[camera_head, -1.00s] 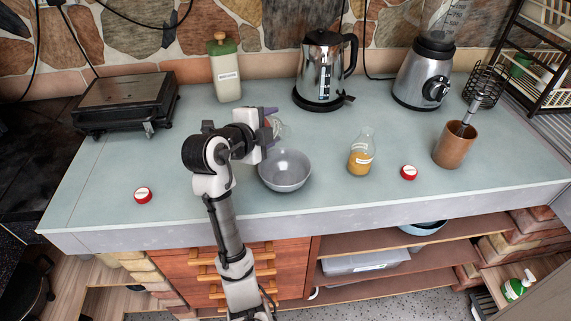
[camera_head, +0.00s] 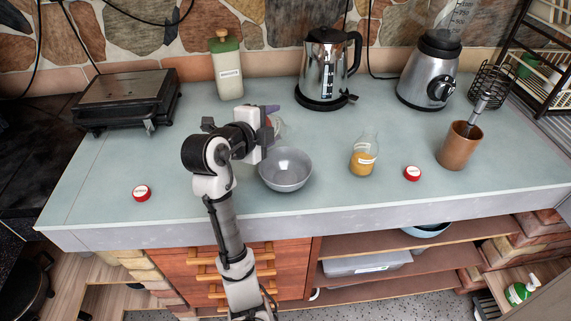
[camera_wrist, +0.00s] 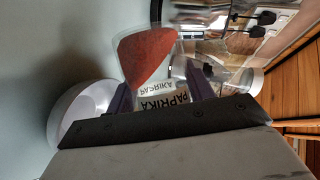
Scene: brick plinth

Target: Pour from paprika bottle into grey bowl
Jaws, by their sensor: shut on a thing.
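My gripper (camera_head: 269,119) is shut on the paprika bottle (camera_wrist: 147,58), a clear bottle with red powder and a PAPRIKA label. In the wrist view the bottle lies between the two purple fingers (camera_wrist: 163,95), and the powder sits slanted inside it. In the head view my gripper hides most of the bottle (camera_head: 278,127), just behind and left of the grey bowl. The grey bowl (camera_head: 286,170) stands upright on the counter and looks empty. Its pale rim also shows at the left of the wrist view (camera_wrist: 66,112). I cannot tell the bottle's exact tilt.
A bottle of yellow powder (camera_head: 364,156) and a red-lidded cap (camera_head: 412,173) stand right of the bowl. Another red cap (camera_head: 142,193) lies at left.

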